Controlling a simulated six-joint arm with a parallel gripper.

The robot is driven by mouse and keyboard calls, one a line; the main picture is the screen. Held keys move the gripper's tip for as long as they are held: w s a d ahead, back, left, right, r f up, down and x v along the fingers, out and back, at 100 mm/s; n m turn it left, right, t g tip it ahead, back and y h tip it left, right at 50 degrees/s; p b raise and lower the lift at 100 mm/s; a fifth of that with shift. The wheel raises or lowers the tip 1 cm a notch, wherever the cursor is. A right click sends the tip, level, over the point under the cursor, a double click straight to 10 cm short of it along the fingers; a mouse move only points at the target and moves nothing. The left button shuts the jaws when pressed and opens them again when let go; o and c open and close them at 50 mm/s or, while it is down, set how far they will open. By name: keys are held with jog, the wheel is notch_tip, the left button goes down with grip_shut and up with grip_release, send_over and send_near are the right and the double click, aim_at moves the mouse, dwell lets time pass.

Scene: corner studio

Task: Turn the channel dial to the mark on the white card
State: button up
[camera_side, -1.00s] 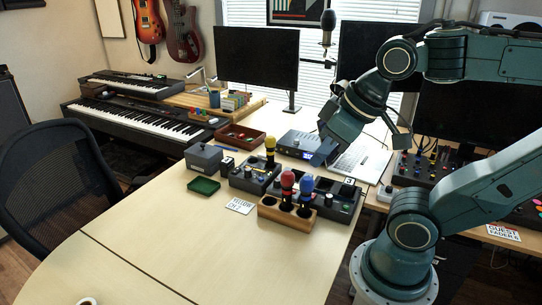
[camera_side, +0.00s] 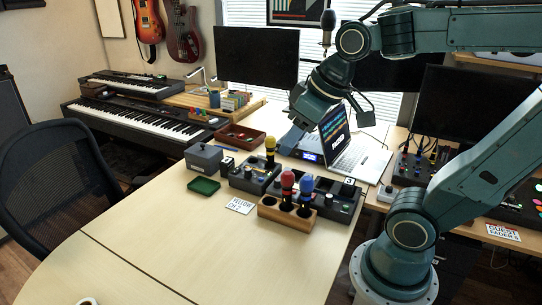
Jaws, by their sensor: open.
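The white card (camera_side: 239,206) lies flat on the table, with lettering that seems to read "YELLOW CH 2". Just behind it, a row of dark control units (camera_side: 254,175) with small knobs stands on the table; I cannot make out the channel dial or its marks. A yellow-topped microphone (camera_side: 270,147) stands upright at these units. My gripper (camera_side: 288,144) is open, pointing down and left, a little right of the yellow microphone. I see nothing held in it.
A green tray (camera_side: 203,186) and a grey box (camera_side: 204,157) lie to the left. An open laptop (camera_side: 352,150) is at the right. The front table is clear.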

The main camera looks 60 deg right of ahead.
jog(key=w+d, duration=0.5)
jog(key=w, duration=0.4)
send_over(249, 169)
jog(key=s, duration=0.6)
notch_tip(249, 169, down, 20)
jog(key=shift+w+g, duration=0.2)
jog(key=shift+g, duration=0.2)
jog(key=shift+a+f, duration=0.1)
jog(key=shift+f, duration=0.05)
jog(key=shift+x, duration=6.8)
jog(key=shift+a, duration=0.1)
